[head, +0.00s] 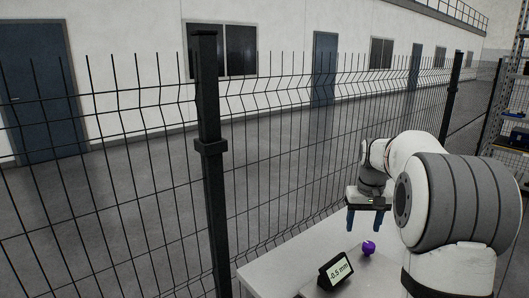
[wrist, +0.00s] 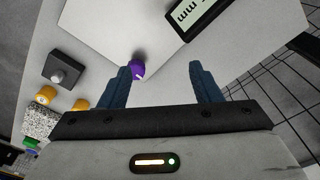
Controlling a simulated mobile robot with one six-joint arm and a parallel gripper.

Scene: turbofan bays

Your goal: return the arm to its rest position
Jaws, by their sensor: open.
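My gripper (head: 364,220) hangs at the end of my white and grey arm, above a white table, with its blue fingers pointing down. In the wrist view my gripper (wrist: 160,80) has its two blue fingers spread wide apart with nothing held between them. A purple knob (head: 368,248) is on the table below and near the fingers. In the wrist view the purple knob (wrist: 138,69) shows by the left fingertip; I cannot tell the gap between them.
A black display (head: 336,271) reading "-0.5 mm" stands on the white table (head: 272,268). A dark wire fence (head: 130,180) runs behind it. The wrist view shows a grey box with a knob (wrist: 65,72) and yellow-orange parts (wrist: 46,95) at left.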

